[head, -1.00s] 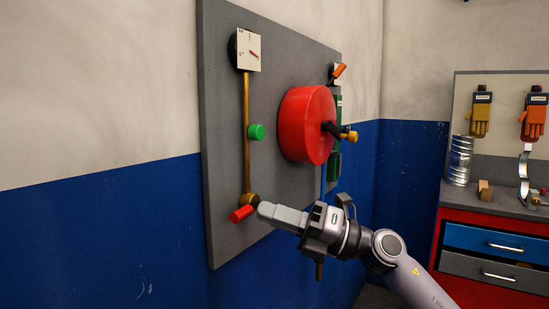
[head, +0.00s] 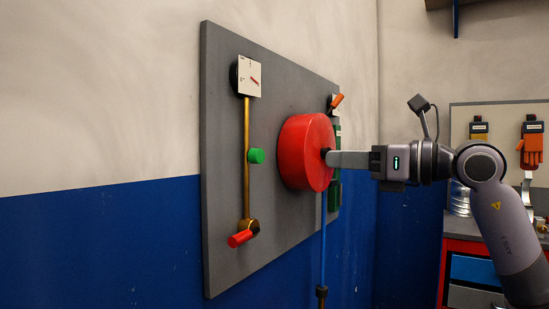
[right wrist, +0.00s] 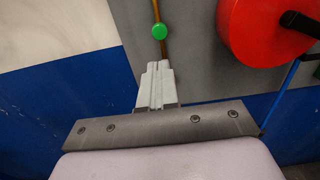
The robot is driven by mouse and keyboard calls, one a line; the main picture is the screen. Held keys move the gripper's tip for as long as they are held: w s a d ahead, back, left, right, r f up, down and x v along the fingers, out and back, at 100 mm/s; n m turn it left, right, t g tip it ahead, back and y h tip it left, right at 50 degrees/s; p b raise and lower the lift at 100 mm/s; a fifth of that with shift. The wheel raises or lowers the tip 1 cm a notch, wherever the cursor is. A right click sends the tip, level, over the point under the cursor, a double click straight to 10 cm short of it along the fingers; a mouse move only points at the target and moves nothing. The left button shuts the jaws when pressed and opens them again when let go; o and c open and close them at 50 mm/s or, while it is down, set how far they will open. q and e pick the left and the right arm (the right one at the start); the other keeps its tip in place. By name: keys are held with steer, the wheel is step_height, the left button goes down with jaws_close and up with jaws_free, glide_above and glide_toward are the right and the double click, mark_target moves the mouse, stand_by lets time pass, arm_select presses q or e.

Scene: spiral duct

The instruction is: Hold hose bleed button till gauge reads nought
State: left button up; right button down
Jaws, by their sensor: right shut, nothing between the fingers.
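A round green button (head: 256,156) sits beside the brass pipe (head: 246,188) on the grey panel (head: 222,120). A white-faced gauge (head: 249,77) with a red needle is at the pipe's top; its marks are too small to read. A red-handled lever (head: 241,238) is at the pipe's foot. My right gripper (head: 332,158) is shut and empty, overlapping the hub of the red reel (head: 303,150) in the head view. In the right wrist view its shut fingers (right wrist: 158,66) point at the pipe just below the green button (right wrist: 159,31); contact cannot be told. My left gripper is not in view.
A blue hose (head: 323,240) hangs from the reel to a dark fitting (head: 322,293). An orange lever (head: 337,100) is at the panel's far edge. The space left of the gripper, before the panel, is clear.

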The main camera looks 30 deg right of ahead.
mark_target(261, 155)
steer(key=p+x, duration=0.4)
steer(key=x, duration=0.8)
steer(key=shift+w+a+r+p, duration=0.2)
steer(key=shift+p, duration=0.15)
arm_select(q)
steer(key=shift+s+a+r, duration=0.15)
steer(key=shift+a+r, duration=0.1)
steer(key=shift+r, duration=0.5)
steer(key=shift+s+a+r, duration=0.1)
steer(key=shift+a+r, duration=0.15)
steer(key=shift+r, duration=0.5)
arm_select(e)
steer(key=shift+w+a+f, duration=0.15)
steer(key=shift+w+a, duration=0.1)
steer(key=shift+w, duration=0.4)
steer(key=shift+w+a+p, duration=0.25)
steer(key=shift+w+p, duration=0.4)
steer(key=shift+p, duration=0.05)
steer(key=shift+d+r, duration=0.1)
steer(key=shift+r, duration=0.15)
steer(key=shift+f, duration=0.1)
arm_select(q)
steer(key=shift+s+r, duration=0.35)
